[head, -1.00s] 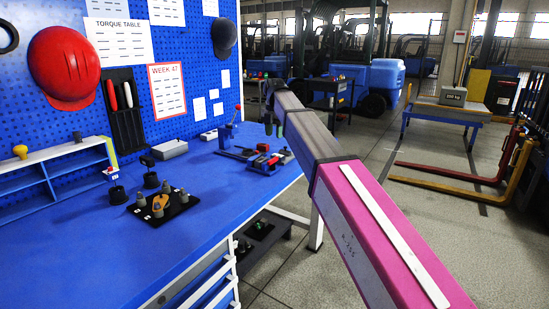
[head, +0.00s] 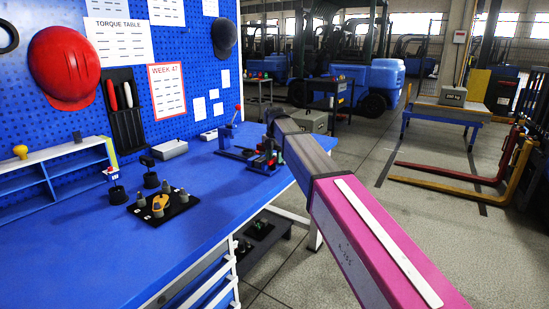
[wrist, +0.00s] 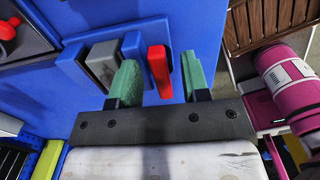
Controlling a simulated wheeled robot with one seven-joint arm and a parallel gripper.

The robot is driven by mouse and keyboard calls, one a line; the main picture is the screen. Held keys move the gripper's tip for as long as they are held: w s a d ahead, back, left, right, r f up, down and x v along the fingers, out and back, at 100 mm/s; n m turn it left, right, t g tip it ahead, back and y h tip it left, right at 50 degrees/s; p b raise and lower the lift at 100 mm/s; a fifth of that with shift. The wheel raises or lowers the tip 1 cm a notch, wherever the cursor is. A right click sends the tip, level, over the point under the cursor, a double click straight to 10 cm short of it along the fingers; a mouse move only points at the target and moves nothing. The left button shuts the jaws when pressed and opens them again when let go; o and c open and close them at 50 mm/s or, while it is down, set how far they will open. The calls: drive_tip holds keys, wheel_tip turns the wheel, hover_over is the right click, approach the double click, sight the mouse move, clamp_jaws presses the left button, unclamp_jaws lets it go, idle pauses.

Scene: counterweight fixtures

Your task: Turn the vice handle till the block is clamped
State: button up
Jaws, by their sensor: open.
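The vice (wrist: 72,66) stands on the blue bench, with its blue jaws on the left in the wrist view. A grey block (wrist: 101,62) sits between its jaws. The red vice handle (wrist: 158,66) stands between my gripper's green fingertips, with a gap visible on both sides. My gripper (wrist: 162,82) is open around the handle. In the head view, my gripper (head: 271,152) is at the vice, which my arm and gripper partly hide.
A fixture with a red-knobbed lever (head: 235,128) stands just left of the vice. A black tray with grey pegs (head: 180,207) and a grey box (head: 170,149) are farther left on the bench (head: 215,205). The bench's right edge is close to the vice.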

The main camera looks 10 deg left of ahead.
clamp_jaws()
